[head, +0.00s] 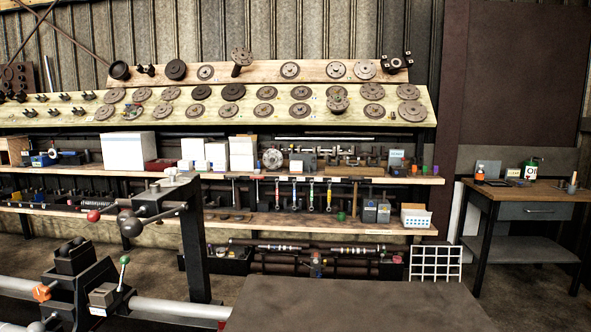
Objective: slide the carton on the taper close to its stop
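Several white cartons stand on the upper shelf in the head view: a large one (127,150) at the left, a tall one (242,152) further right and smaller ones (193,150) between them. A smaller white box (416,217) with a pattern of dark spots sits at the right end of the lower shelf. I cannot tell which carton the task means. I cannot make out a taper or its stop. Neither of my grippers shows in this view.
A lathe (165,309) with bars and knobbed levers fills the front left. A bare dark tabletop (350,303) is at the front centre. Discs (290,70) line the sloped boards above the shelves.

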